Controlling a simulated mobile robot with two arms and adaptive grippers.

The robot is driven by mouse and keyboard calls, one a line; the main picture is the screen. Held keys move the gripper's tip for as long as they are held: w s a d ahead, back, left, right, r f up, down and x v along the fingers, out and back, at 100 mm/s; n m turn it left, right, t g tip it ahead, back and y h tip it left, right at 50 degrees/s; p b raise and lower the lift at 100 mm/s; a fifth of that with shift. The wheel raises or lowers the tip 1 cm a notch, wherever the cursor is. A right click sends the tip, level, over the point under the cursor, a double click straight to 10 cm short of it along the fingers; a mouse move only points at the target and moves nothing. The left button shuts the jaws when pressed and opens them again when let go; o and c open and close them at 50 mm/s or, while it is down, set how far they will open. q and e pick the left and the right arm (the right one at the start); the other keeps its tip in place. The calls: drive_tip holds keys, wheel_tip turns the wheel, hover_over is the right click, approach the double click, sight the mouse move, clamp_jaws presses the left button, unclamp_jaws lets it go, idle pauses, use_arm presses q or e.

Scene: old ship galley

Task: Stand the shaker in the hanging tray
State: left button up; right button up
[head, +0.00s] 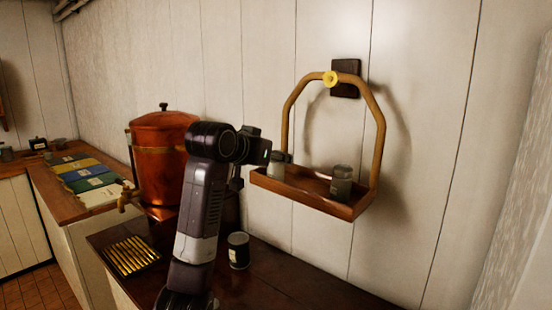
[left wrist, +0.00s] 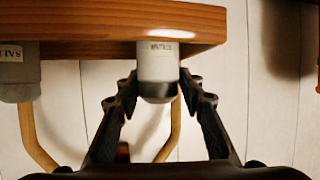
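The hanging tray (head: 300,193) is a shallow wooden box on a bent wooden handle, hung from a wall peg. In the head view my left gripper (head: 268,155) is at its left end. The shaker (head: 280,158), pale with a dark cap and a small label, stands upright inside, behind the front wall. The left wrist view is upside down; there the shaker (left wrist: 158,70) is between the fingertips of my left gripper (left wrist: 158,78), which look closed against its sides. A second shaker (head: 341,182), labelled SALT in the left wrist view (left wrist: 18,75), stands upright at the tray's right. My right gripper is out of view.
A dark labelled jar (head: 238,250) stands on the dark counter (head: 285,288) below the tray. A copper urn (head: 163,150) and a slatted brass grid (head: 131,255) are left of my arm. Coloured packets (head: 84,175) lie on the far counter. The wall is close behind the tray.

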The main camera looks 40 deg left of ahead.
use_arm(q)
drive_tip(key=shift+o, duration=1.4)
drive_tip(key=shift+s, duration=0.1)
drive_tip(key=shift+s+r, duration=0.2)
drive_tip(key=shift+s, duration=0.15)
drive_tip(key=b+v, duration=0.2)
drive_tip(key=v, duration=0.9)
